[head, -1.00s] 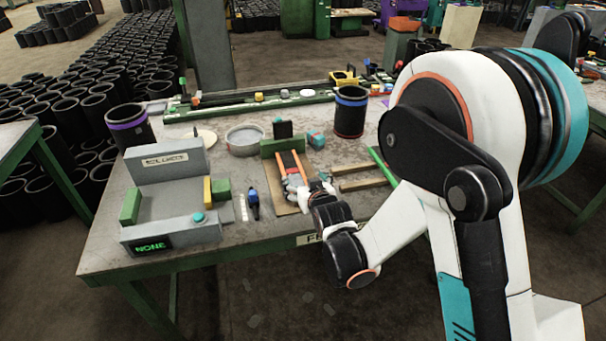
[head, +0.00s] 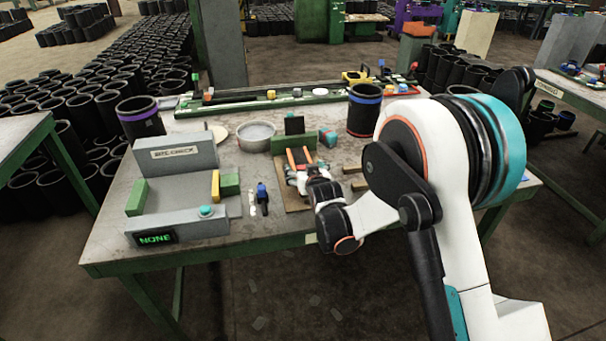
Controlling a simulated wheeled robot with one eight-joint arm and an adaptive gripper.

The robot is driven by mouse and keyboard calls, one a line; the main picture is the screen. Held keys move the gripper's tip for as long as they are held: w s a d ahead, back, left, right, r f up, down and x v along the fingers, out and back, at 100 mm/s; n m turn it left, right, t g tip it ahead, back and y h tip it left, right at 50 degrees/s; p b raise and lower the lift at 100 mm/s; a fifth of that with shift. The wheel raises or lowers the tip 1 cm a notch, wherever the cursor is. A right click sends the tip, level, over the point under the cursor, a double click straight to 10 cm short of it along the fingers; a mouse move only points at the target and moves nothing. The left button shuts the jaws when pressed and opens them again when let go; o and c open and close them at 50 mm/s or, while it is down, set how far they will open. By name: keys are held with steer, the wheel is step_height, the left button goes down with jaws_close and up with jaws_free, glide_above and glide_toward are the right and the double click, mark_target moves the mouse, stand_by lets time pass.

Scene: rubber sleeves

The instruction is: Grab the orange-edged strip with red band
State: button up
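Two narrow orange edges (head: 291,158) show on a small brown board (head: 294,203) on the workbench, in front of a green block with an upright black plate. I cannot make out a red band on them. My gripper (head: 297,177) is low over this board, at the near end of the orange edges, and hides part of them. Its fingers are small and partly covered by my own wrist, so I cannot tell whether they are open or closed on anything.
A grey fixture (head: 175,155) with a display reading NONE stands left. A blue-banded black sleeve (head: 363,112) stands behind right, a purple-banded one (head: 140,118) at back left. A round metal dish (head: 256,137) and a blue-and-black item (head: 262,197) are near the board.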

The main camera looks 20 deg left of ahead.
steer(key=shift+x, duration=0.9)
steer(key=shift+d+r, duration=0.1)
steer(key=c, duration=1.2)
steer(key=shift+o, duration=0.2)
